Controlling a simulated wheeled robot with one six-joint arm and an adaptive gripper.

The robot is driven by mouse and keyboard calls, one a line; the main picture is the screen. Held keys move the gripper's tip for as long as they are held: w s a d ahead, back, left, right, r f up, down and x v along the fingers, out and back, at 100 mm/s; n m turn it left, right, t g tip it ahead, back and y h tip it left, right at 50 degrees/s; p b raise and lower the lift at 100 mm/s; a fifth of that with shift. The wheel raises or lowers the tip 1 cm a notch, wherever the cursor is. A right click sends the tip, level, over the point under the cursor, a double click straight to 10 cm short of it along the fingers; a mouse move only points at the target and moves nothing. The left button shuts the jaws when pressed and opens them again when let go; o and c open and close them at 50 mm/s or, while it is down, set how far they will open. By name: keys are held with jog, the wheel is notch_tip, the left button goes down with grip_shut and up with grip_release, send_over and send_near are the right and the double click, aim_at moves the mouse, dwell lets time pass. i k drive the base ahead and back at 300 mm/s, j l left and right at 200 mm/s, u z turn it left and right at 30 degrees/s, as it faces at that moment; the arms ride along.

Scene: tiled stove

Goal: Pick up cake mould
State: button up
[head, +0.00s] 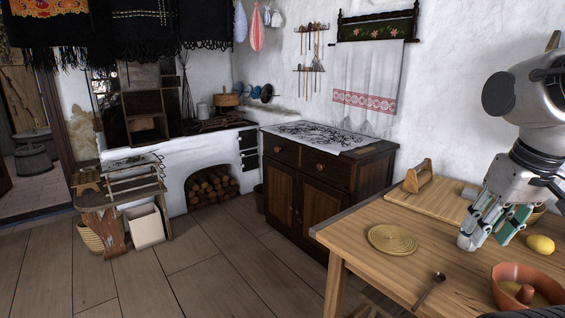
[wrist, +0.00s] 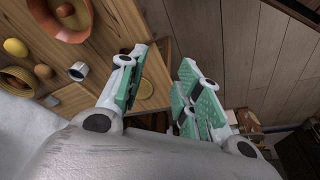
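The cake mould (head: 503,282) is a round terracotta-brown dish with a raised cone in its middle. It stands on the wooden table near the front right in the head view, partly cut off by the frame edge. It also shows at the upper left of the wrist view (wrist: 84,32). My gripper (head: 494,238) hangs above the table, behind the mould and apart from it. Its fingers, with green pads, are spread. In the wrist view my gripper (wrist: 163,58) is open with nothing between its fingers.
On the table (head: 373,268) are a woven round mat (head: 392,239), a spoon (head: 429,290), a lemon (head: 541,244) and a wooden board with a handled wooden carrier (head: 418,176). A white mug (wrist: 78,71) and a basket (wrist: 17,80) show in the wrist view. The floor left of the table is clear.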

aim_at(514, 286)
jog(key=z, duration=1.25)
